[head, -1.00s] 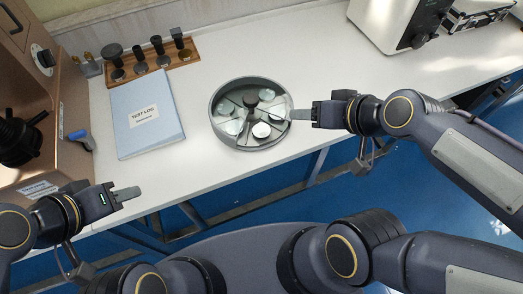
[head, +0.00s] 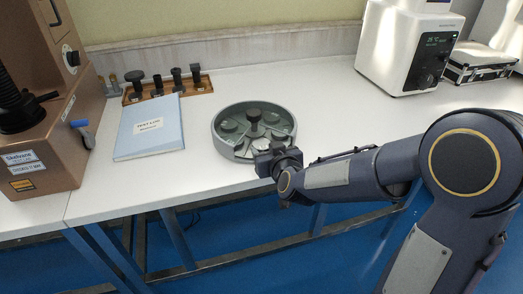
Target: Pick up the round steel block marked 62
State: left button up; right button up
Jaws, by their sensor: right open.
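A round grey divided tray (head: 217,139) with a central knob (head: 254,117) stands on the white bench, with several round steel blocks in its compartments. A round block (head: 228,125) lies in the left compartment, and a brighter block (head: 261,143) lies at the front, partly hidden by my gripper. No number can be read on any block, so I cannot tell which is 62. My right gripper (head: 264,154) is at the tray's front right rim, over or beside the front compartment; its fingers are mostly hidden. It is open. My left gripper is out of view.
A blue-white log book (head: 150,125) lies left of the tray. Behind it is a wooden rack (head: 167,90) of dark fittings. A brown tester (head: 50,135) stands far left, a white instrument (head: 405,50) at back right. The bench between tray and instrument is clear.

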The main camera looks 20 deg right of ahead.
aim_at(262, 143)
jog(key=x, duration=0.4)
jog(key=shift+s+f+b, duration=0.1)
jog(key=shift+b, duration=0.2)
jog(key=c, duration=0.8)
